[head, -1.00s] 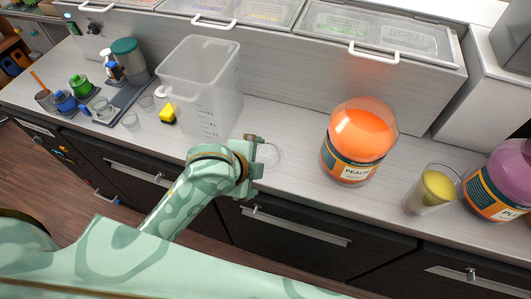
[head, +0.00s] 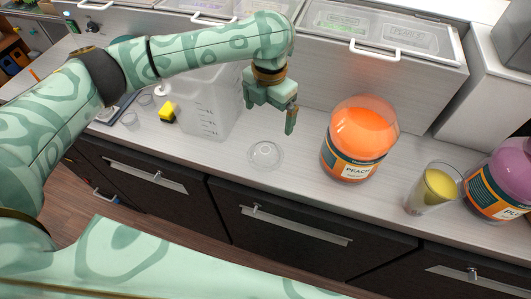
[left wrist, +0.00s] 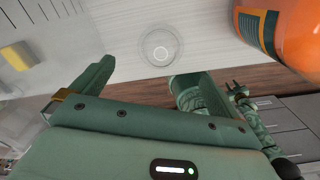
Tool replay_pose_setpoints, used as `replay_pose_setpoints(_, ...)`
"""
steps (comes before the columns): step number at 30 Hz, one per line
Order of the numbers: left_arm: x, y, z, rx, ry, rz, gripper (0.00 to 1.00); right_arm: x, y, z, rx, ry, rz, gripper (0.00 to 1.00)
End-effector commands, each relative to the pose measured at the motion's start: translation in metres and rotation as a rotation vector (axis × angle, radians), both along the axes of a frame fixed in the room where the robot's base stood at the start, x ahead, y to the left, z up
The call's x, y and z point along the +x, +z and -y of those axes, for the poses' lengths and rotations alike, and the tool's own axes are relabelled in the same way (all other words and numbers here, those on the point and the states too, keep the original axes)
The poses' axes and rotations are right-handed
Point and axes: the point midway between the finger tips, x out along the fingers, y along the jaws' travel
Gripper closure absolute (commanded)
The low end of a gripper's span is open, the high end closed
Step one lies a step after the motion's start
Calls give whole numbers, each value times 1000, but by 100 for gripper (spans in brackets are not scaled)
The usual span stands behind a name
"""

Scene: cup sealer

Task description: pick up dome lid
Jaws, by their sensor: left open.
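The dome lid (head: 265,154) is clear and round and lies on the counter near its front edge, left of the peach jar. In the left wrist view the lid (left wrist: 160,46) shows whole, ahead of the fingers and apart from them. My left gripper (head: 269,112) is open and empty, raised above the counter behind the lid, fingers pointing down.
The peach jar (head: 359,140) stands right of the lid, then a glass with yellow content (head: 433,189) and a purple jar (head: 498,182). Counter around the lid is clear.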

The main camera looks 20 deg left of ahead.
Motion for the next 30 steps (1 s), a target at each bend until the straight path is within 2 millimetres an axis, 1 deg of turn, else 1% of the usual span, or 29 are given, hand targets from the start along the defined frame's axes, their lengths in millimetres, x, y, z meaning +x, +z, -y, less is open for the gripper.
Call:
replay_pose_setpoints(1, -1, -19, 0, 0, 1, -5, 0, -1, -7, 1, -1, 0, -2, 68)
replay_pose_setpoints(3, -1, -37, 0, -1, 2, -6, 0, -2, -12, 1, -2, 1, -3, 68)
replay_pose_setpoints(6, -1, -59, 1, -2, 2, -3, 0, -2, -18, 3, -3, 1, -5, 68)
replay_pose_setpoints(9, -1, -74, 1, -3, 2, -1, 0, -3, -21, 4, -5, 1, -7, 68)
replay_pose_setpoints(14, -1, -85, 1, -3, 2, 1, 0, -3, -23, 6, -7, 1, -7, 68)
replay_pose_setpoints(17, -3, -99, 2, -3, 2, -1, 0, -4, -27, 6, -8, 1, -9, 68)
replay_pose_setpoints(21, -5, -123, 4, -3, 2, -1, 0, -5, -34, 7, -8, 0, -12, 68)
replay_pose_setpoints(24, -4, -133, 4, -3, 3, 2, 0, -5, -37, 7, -9, 0, -13, 68)
replay_pose_setpoints(30, -4, -134, 4, -3, 2, 3, 0, -5, -36, 7, -8, 0, -12, 68)
